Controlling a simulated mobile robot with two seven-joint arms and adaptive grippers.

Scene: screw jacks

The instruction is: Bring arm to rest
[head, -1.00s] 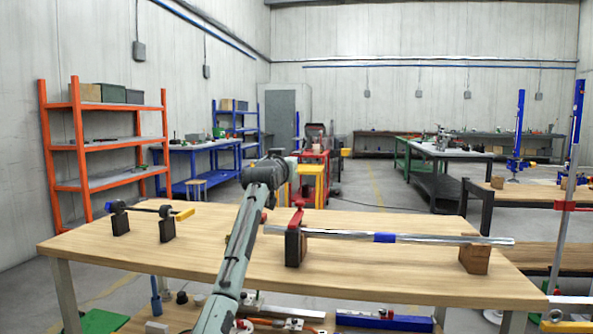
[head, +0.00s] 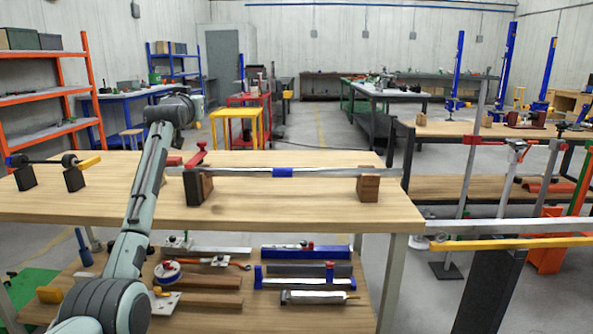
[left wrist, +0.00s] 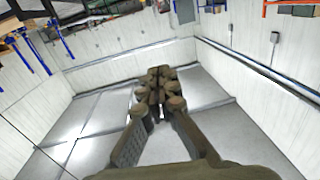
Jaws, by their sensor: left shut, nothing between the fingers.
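My left arm (head: 150,185) rises from the bottom left of the head view in front of the wooden workbench (head: 300,205). Its bent dark joint (head: 172,108) stands above the bench's far edge. In the left wrist view my left gripper (left wrist: 160,82) is shut and empty, its dark fingers together, with pale ceiling or wall panels behind. No object is near the fingers there. In the head view the gripper cannot be made out past the joint. My right gripper is in no view.
On the bench, a long bar clamp (head: 325,172) rests on wooden blocks, right of the arm. A shorter bar (head: 45,161) rests on dark blocks at left. A lower shelf (head: 220,318) holds clamps and bars. Orange shelving (head: 90,85) stands back left. A yellow bar (head: 510,243) crosses right.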

